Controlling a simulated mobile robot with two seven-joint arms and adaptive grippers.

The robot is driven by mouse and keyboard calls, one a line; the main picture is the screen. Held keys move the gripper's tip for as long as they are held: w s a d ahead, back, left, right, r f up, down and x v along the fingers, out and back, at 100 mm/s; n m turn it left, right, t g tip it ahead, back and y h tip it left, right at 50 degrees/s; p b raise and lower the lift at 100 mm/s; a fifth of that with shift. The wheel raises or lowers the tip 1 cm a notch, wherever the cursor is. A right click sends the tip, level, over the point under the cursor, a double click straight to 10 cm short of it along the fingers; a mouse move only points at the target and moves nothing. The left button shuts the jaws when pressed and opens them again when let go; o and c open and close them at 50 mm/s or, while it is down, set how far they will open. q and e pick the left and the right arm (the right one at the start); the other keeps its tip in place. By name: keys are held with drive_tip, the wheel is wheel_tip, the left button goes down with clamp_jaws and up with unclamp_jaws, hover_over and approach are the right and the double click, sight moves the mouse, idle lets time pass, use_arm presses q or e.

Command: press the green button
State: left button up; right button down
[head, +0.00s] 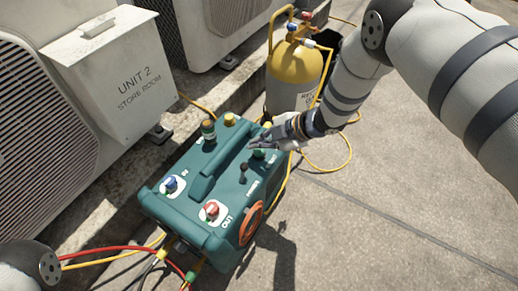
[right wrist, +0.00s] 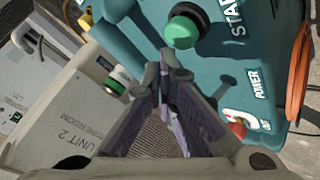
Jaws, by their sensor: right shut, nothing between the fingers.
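The teal machine (head: 185,205) sits on the concrete, seen from above in the head view. Its green button (head: 258,154) is on the top panel near the far right end, partly under my right gripper (head: 256,144). In the right wrist view the green button (right wrist: 183,30) is a round cap on a dark base, next to the word START. My right gripper (right wrist: 160,75) is shut and empty. Its fingertips show below and left of the button in that view; I cannot tell the exact gap. My left gripper is not in view.
A blue knob (head: 170,184), a red knob (head: 212,209) and a black toggle (head: 243,168) share the panel. A raised handle (head: 220,165) runs along the top. A yellow cylinder (head: 292,80) stands behind. Hoses lie around. A UNIT 2 box (head: 105,70) is left; concrete at right is open.

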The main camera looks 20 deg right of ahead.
sight(259, 153)
drive_tip(key=shift+f, duration=0.15)
drive_tip(key=shift+f, duration=0.3)
drive_tip(key=shift+f+b, duration=0.55)
drive_tip(key=shift+f, duration=0.25)
idle(0.8)
drive_tip(key=shift+r+p, duration=0.75)
drive_tip(key=shift+r, duration=0.5)
wheel_tip(259, 153, up, 5)
drive_tip(key=p, duration=0.3)
idle(0.5)
